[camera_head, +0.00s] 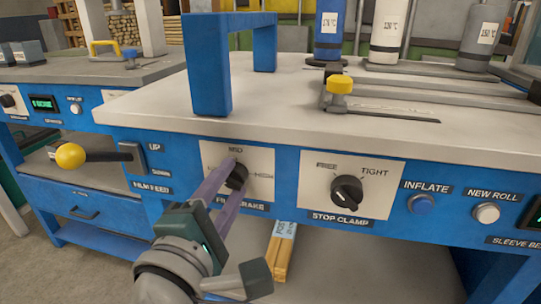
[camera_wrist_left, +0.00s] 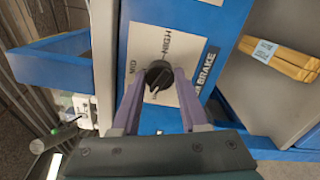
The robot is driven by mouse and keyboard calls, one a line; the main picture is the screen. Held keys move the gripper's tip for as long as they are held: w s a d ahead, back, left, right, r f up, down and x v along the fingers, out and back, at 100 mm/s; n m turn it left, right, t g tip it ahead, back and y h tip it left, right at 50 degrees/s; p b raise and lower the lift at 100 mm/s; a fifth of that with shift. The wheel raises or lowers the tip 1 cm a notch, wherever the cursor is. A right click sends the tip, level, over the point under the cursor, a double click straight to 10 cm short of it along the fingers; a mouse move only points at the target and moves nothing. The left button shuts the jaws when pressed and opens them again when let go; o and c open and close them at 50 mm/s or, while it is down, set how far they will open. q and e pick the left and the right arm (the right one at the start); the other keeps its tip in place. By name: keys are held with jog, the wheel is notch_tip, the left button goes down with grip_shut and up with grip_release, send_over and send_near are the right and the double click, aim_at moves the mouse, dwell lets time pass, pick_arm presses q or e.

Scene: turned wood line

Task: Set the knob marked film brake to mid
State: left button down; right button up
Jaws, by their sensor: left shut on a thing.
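The film brake knob (camera_head: 238,176) is a small black dial on a pale plate (camera_head: 262,160) on the blue front panel. MID is printed above it and HIGH to its right; the label below is partly covered by my finger. My left gripper (camera_head: 234,180) reaches up from below, its two purple fingers closed on the knob's sides. In the left wrist view the knob (camera_wrist_left: 158,75) sits between the fingertips. A pale pointer mark on it seems to point down in that view, away from HIGH; its exact setting is hard to read. My right gripper is out of view.
The stop clamp knob (camera_head: 347,192) is to the right, then the inflate button (camera_head: 421,204) and new roll button (camera_head: 486,213). A yellow-tipped lever (camera_head: 72,156) juts out at left. A blue handle frame (camera_head: 212,65) stands on the worktop above. Wrapped wood strips (camera_head: 281,250) lie below.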

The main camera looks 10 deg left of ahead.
pick_arm(q)
jog(key=m+p, duration=0.1)
jog(key=m, duration=0.2)
jog(key=shift+r+m, duration=0.1)
jog(key=shift+m, duration=0.3)
jog(key=m+p, duration=0.1)
jog(key=m, duration=0.2)
jog(key=shift+m, duration=0.3)
jog(key=m+p, duration=0.1)
jog(key=m, duration=0.4)
jog(key=shift+m, duration=0.4)
jog(key=shift+c, duration=2.1)
grip_release()
jog(key=shift+s, duration=0.1)
